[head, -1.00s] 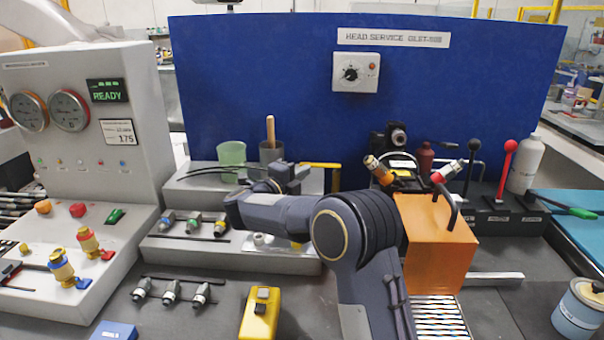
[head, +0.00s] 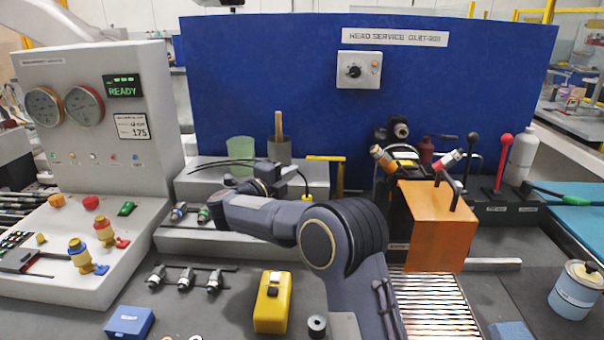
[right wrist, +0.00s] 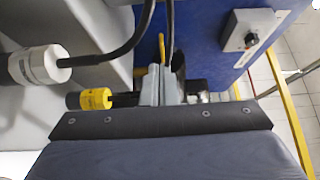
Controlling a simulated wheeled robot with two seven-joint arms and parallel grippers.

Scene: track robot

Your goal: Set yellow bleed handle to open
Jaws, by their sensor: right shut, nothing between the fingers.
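A yellow handle (head: 325,158), a flat bar above a yellow upright, stands before the blue panel in the head view. It lies right of my right gripper (head: 272,180), with a gap between them in the picture. My right arm and wrist hide part of the grey block there, and the fingertips are hard to make out. In the right wrist view the gripper (right wrist: 161,86) has its grey fingers together and empty. A thin yellow strip (right wrist: 162,48), probably the handle, shows beyond them. My left gripper is not in view.
A yellow-banded connector (right wrist: 97,98) lies left of the fingers, and a black hose (right wrist: 118,50) curves close by. Green (head: 240,152) and grey (head: 279,149) cups stand behind the wrist. An orange box (head: 430,225) stands right of the arm.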

